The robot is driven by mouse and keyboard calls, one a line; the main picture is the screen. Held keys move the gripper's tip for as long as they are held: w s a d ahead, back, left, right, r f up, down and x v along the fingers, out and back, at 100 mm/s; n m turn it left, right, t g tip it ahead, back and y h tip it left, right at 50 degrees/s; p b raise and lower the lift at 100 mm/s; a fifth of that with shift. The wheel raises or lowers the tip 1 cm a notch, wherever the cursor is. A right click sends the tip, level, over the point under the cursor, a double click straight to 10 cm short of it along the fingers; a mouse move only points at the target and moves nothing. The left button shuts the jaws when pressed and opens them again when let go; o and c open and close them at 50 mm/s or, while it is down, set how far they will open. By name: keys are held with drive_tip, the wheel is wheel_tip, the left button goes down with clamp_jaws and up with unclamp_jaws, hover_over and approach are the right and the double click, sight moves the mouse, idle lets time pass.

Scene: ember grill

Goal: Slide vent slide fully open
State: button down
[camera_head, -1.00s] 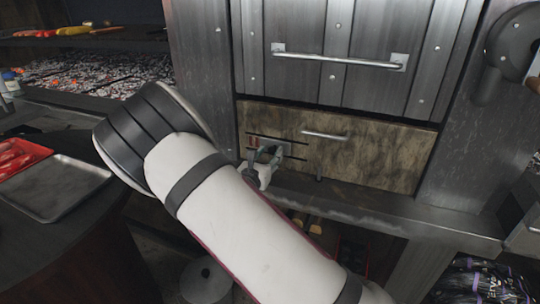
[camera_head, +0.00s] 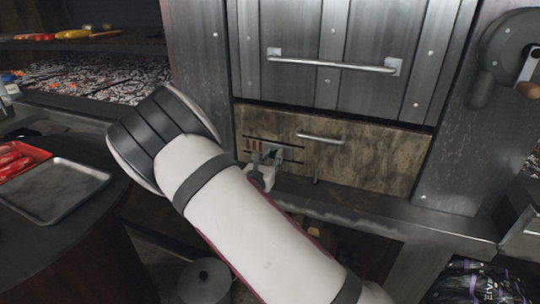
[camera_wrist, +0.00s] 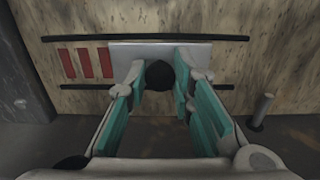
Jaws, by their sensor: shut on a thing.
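The vent slide (camera_wrist: 124,54) is a pale plate between two dark horizontal rails on the mottled panel; it also shows in the head view (camera_head: 284,153). Its round black knob (camera_wrist: 160,76) sits between my gripper's fingers. Red slots (camera_wrist: 85,63) are uncovered left of the plate, and show in the head view too (camera_head: 254,145). The rails extend right past the plate. My gripper (camera_wrist: 161,66) is shut on the knob, one finger on each side; in the head view it (camera_head: 265,158) is partly hidden by my arm.
A short post (camera_wrist: 261,112) stands right of the gripper below the lower rail. A drawer-like handle (camera_head: 321,138) is to the right on the panel. A metal door with a bar handle (camera_head: 335,63) is above. A ledge (camera_head: 390,212) runs below.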

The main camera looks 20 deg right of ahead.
sight(288, 153)
drive_tip(key=shift+s+d+r+p, duration=0.1)
drive_tip(key=shift+s+d+p, duration=0.25)
drive_tip(key=shift+s+d, duration=0.45)
drive_tip(key=shift+s+d+p, duration=0.25)
drive_tip(key=shift+d+p, duration=0.1)
drive_tip(key=shift+d, duration=0.35)
drive_tip(key=c, duration=1.4)
unclamp_jaws()
drive_tip(key=shift+s+d, duration=0.1)
drive_tip(key=shift+s+a, duration=0.25)
drive_tip(key=shift+a, duration=0.1)
drive_tip(key=v, duration=1.1)
drive_tip(key=shift+s, duration=0.1)
